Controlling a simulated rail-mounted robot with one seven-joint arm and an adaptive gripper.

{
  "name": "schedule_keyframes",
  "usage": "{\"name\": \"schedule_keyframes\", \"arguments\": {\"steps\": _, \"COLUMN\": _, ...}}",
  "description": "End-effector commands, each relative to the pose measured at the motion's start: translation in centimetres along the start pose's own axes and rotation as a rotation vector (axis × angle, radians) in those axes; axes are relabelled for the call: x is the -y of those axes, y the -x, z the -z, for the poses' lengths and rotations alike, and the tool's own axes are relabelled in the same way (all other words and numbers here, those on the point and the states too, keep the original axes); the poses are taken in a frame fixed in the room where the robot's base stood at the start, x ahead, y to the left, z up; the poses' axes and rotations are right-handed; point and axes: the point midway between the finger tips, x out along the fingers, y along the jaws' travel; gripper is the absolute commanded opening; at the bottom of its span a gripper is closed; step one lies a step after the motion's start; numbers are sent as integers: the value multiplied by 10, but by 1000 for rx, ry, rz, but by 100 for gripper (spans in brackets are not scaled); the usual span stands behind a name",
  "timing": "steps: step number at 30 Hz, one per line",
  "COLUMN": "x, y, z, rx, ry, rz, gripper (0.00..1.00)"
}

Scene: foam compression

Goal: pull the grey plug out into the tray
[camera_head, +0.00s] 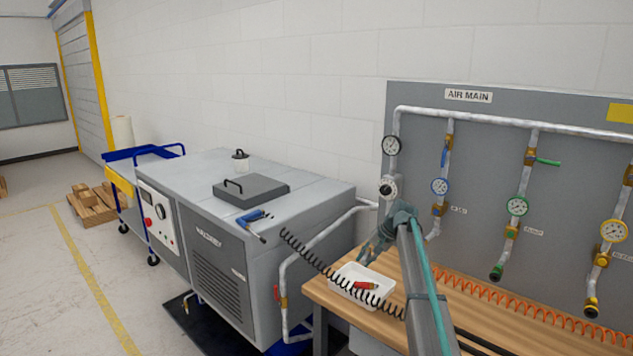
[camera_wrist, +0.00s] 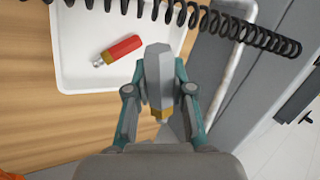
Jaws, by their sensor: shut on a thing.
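My gripper (camera_wrist: 160,95) is shut on the grey plug (camera_wrist: 159,66), a grey faceted body with a brass end (camera_wrist: 160,115) pointing back toward the wrist. The plug is clear of any fitting in the wrist view, and its far end overlaps the white tray (camera_wrist: 72,78) near the tray's lower right corner. In the head view my gripper (camera_head: 372,246) is at the back edge of the tray (camera_head: 345,273); the plug cannot be made out there. I cannot tell the plug's height above the tray.
A red plug with a brass end (camera_wrist: 118,50) lies in the tray. A black coiled hose (camera_wrist: 225,24) crosses over the tray. The wooden bench (camera_head: 455,308) carries an orange coiled hose (camera_head: 500,300). The pipe panel (camera_head: 470,170) stands behind; the grey machine (camera_head: 240,240) is left.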

Motion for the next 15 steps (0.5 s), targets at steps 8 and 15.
{"name": "schedule_keyframes", "arguments": {"steps": 8, "x": -11, "y": -18, "z": 0, "rx": 1, "ry": -1, "rz": 0, "gripper": 0}}
{"name": "schedule_keyframes", "arguments": {"steps": 15, "x": -23, "y": -40, "z": 0, "rx": 1, "ry": -1, "rz": 0, "gripper": 0}}
